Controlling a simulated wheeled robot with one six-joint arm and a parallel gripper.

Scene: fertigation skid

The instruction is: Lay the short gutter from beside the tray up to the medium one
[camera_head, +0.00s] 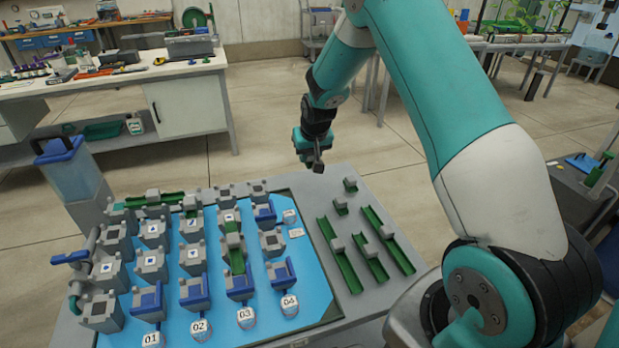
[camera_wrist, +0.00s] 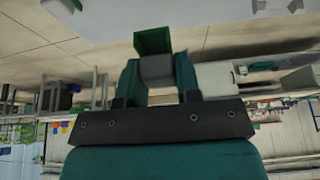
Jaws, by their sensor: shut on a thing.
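My gripper (camera_head: 316,158) is raised above the back edge of the skid table, beyond the blue tray (camera_head: 311,277). In the wrist view my gripper (camera_wrist: 158,75) is shut on the grey block of a short green gutter (camera_wrist: 153,40), which sticks out past the fingertips. Which is the medium one is unclear.
Right of the tray, long green gutters (camera_head: 346,270) and two short pieces (camera_head: 341,207) lie on the grey table. Grey modules (camera_head: 151,262) and blue-topped modules (camera_head: 194,290) crowd the tray. A clear blue-lidded tank (camera_head: 75,172) stands at the left corner.

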